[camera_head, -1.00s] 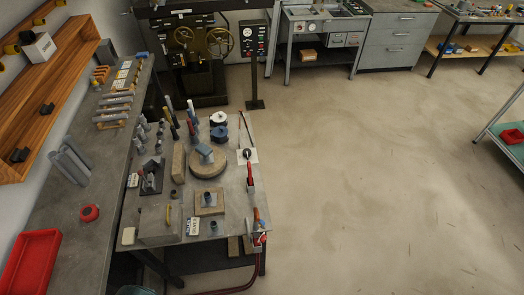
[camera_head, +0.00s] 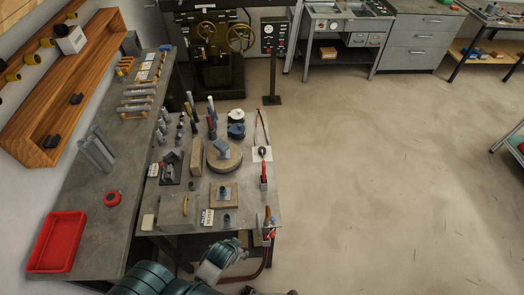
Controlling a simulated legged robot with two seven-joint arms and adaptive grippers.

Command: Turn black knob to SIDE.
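A small black knob (camera_head: 262,152) sits on a white plate near the right edge of the workbench top (camera_head: 240,190). Its pointer direction and any lettering are too small to read. Parts of a teal and grey arm of mine come in at the bottom, in front of the bench's near edge, well short of the knob. I make out no gripper fingers on them. Nothing of mine touches the knob.
A red-handled part (camera_head: 264,173) stands just in front of the knob. A round wooden block (camera_head: 224,155) and several upright tools lie to its left. A red tray (camera_head: 57,241) sits on the left counter. The floor to the right is open.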

